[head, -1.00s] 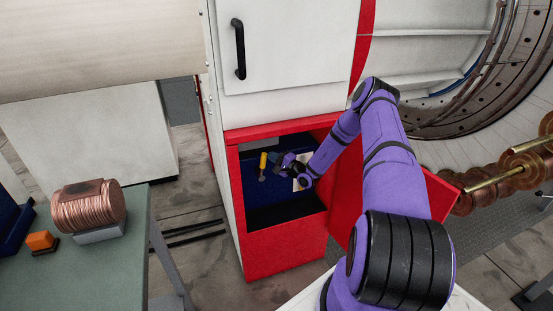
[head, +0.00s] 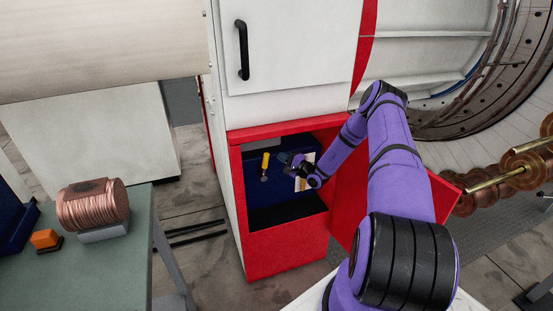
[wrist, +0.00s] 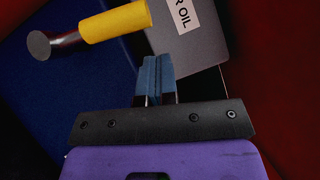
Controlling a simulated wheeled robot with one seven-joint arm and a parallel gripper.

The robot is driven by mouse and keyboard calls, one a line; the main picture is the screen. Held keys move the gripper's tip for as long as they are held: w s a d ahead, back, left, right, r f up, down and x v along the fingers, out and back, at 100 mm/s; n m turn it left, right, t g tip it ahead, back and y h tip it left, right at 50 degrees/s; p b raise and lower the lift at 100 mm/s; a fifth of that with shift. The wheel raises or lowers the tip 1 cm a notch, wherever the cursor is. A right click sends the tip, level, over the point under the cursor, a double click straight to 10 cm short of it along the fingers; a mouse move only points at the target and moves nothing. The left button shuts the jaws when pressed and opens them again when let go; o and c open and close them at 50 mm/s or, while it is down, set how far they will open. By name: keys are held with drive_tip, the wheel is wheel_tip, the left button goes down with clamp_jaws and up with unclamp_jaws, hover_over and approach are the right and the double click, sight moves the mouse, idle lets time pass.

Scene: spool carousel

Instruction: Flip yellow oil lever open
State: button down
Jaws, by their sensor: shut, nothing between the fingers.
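The yellow lever (head: 265,162) is inside the red-framed compartment in the head view, standing roughly upright there. In the wrist view the yellow grip (wrist: 115,22) lies at the upper left, joined by a metal stem to a round grey end (wrist: 40,45). A grey plate with a white label reading "R OIL" (wrist: 188,14) is behind it. My gripper (wrist: 154,62) is shut and empty, its blue fingertips together below and right of the yellow grip, apart from it in the picture. In the head view my gripper (head: 284,157) is right of the lever.
The red compartment frame (head: 285,245) surrounds the opening, and its red door stands open at the right, behind my arm. A white cabinet door with a black handle (head: 242,50) is above. A green table (head: 115,240) with a copper coil (head: 92,205) stands at the left.

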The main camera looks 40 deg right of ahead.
drive_tip(key=v, duration=1)
drive_tip(key=shift+s+d+r, duration=0.2)
drive_tip(key=shift+d, duration=0.25)
drive_tip(key=s+a+r+n+g+y, duration=0.25)
drive_tip(key=a+r+n+g, duration=0.5)
drive_tip(key=a+r, duration=0.65)
drive_tip(key=s+a+r+n+g+y, duration=0.2)
drive_tip(key=a+r+n+g+y, duration=0.35)
drive_tip(key=a+r, duration=0.85)
drive_tip(key=s+a+r+n+g+h, duration=0.1)
drive_tip(key=s+a+r+g+h, duration=0.1)
drive_tip(key=s+r+h, duration=0.35)
drive_tip(key=s+a+r+n+g+h, duration=0.2)
drive_tip(key=s+a+r+g+h, duration=0.1)
drive_tip(key=s+r, duration=0.6)
drive_tip(key=s+r+t+h, duration=0.2)
drive_tip(key=s, duration=0.6)
drive_tip(key=s+d+r+n+t+h, duration=0.1)
drive_tip(key=s+r+t+h, duration=0.1)
drive_tip(key=s, duration=0.6)
drive_tip(key=shift+r+t+h, duration=0.3)
drive_tip(key=shift+r+h, duration=0.35)
drive_tip(key=shift+r, duration=0.1)
